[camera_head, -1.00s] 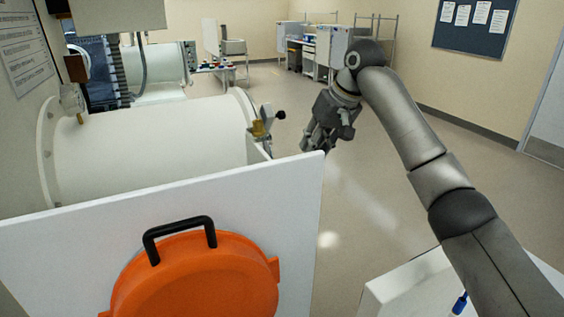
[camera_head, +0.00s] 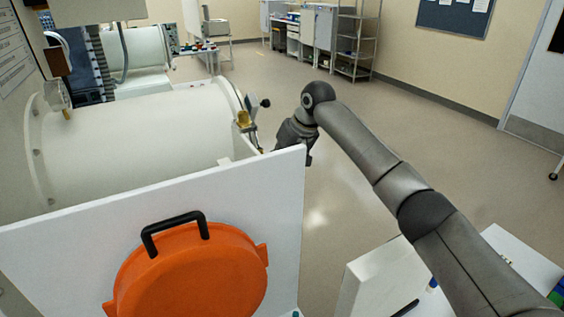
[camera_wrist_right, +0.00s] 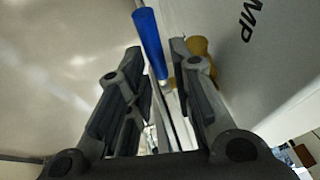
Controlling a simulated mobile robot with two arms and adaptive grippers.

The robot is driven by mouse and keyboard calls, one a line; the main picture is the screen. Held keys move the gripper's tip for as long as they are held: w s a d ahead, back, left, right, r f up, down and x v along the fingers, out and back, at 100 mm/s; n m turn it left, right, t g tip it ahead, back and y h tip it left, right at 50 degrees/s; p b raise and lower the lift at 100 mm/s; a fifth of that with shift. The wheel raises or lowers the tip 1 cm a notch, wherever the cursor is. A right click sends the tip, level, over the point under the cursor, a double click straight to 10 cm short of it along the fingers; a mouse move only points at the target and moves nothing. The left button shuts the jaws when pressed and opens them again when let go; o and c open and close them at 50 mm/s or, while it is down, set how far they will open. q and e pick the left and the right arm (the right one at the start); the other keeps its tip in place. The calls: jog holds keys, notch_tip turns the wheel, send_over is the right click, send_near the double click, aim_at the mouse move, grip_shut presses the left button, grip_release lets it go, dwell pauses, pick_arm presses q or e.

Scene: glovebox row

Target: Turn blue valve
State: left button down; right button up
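The blue valve handle (camera_wrist_right: 148,35) shows in the right wrist view as a blue grip on a thin metal lever, beside a brass-coloured body (camera_wrist_right: 199,47). My right gripper (camera_wrist_right: 155,52) is open, with one finger on each side of the lever. I cannot tell whether either finger touches it. In the head view my right gripper is largely hidden behind the white panel (camera_head: 285,200), and the blue handle does not show. My left gripper is in neither view.
A white surface lettered "MP" (camera_wrist_right: 247,22) is close on the right in the wrist view. In the head view an orange round door (camera_head: 195,275) with a black handle is in front. A white cylinder (camera_head: 130,140) with a black-knobbed brass fitting (camera_head: 243,119) lies behind it.

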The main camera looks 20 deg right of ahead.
jog(key=shift+w, duration=0.1)
grip_shut()
jog(key=shift+d+f+t+b, duration=0.1)
jog(key=shift+f+t+b, duration=0.45)
jog(key=shift+b, duration=0.3)
jog(key=f+t+b, duration=0.1)
jog(key=b, duration=0.1)
jog(key=t+y+b, duration=0.1)
jog(key=t+b, duration=0.1)
jog(key=shift+s+f+t+b, duration=0.25)
jog(key=shift+s+f+b, duration=0.05)
jog(key=shift+s+f, duration=0.05)
jog(key=shift+r+n+t+b, duration=0.1)
jog(key=shift+n+t+b, duration=0.2)
jog(key=shift+t+b, duration=0.15)
grip_release()
